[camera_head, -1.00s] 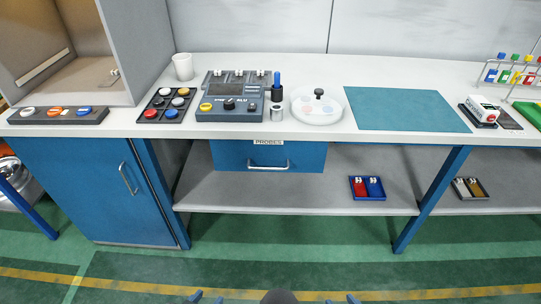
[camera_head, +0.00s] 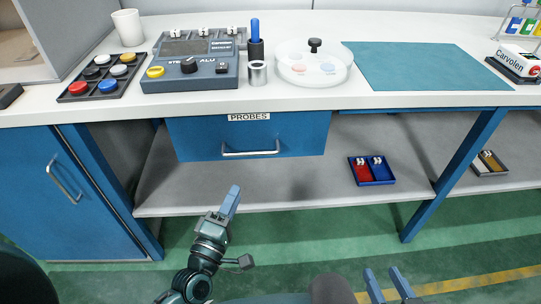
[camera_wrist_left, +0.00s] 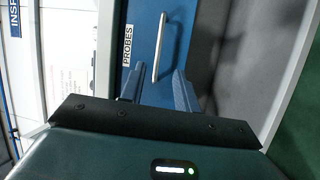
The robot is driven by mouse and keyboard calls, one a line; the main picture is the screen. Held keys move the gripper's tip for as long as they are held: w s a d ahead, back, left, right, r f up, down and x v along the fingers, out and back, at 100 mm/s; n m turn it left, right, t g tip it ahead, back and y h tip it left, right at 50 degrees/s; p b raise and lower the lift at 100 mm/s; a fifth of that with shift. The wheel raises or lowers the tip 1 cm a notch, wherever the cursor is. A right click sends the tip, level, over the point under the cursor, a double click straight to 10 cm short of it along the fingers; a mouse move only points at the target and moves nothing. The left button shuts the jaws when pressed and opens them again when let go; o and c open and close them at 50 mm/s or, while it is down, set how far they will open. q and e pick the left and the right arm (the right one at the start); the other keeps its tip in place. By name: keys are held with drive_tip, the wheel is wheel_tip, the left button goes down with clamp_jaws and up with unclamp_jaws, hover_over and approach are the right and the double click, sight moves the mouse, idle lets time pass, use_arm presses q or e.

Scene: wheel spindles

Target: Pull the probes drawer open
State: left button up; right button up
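The blue probes drawer (camera_head: 290,133) sits under the bench top, with a white PROBES label (camera_head: 248,117) and a silver bar handle (camera_head: 250,153). It looks shut. My left gripper (camera_head: 231,200) is below and in front of the handle, apart from it. In the left wrist view, its two fingers (camera_wrist_left: 157,88) are spread and empty. The handle (camera_wrist_left: 160,48) lies ahead, between the finger lines, and the drawer front (camera_wrist_left: 143,25) shows behind it. My right gripper (camera_head: 388,284) is open and empty at the bottom edge, right of centre.
The bench top (camera_head: 300,102) overhangs the drawer. It carries a tester (camera_head: 190,70), a button tray (camera_head: 103,78) and a round lidded dish (camera_head: 314,65). A lower shelf (camera_head: 280,190) holds a red and blue bin (camera_head: 371,170). A blue cabinet (camera_head: 60,190) stands left.

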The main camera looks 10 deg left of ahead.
sight(253, 154)
use_arm(q)
drive_tip(key=shift+n, duration=0.5)
drive_tip(key=x, duration=1.3)
drive_tip(key=shift+w+a+r, duration=0.1)
drive_tip(key=shift+w+a, duration=0.15)
drive_tip(key=shift+w, duration=0.15)
drive_tip(key=shift+c, duration=0.5)
clamp_jaws()
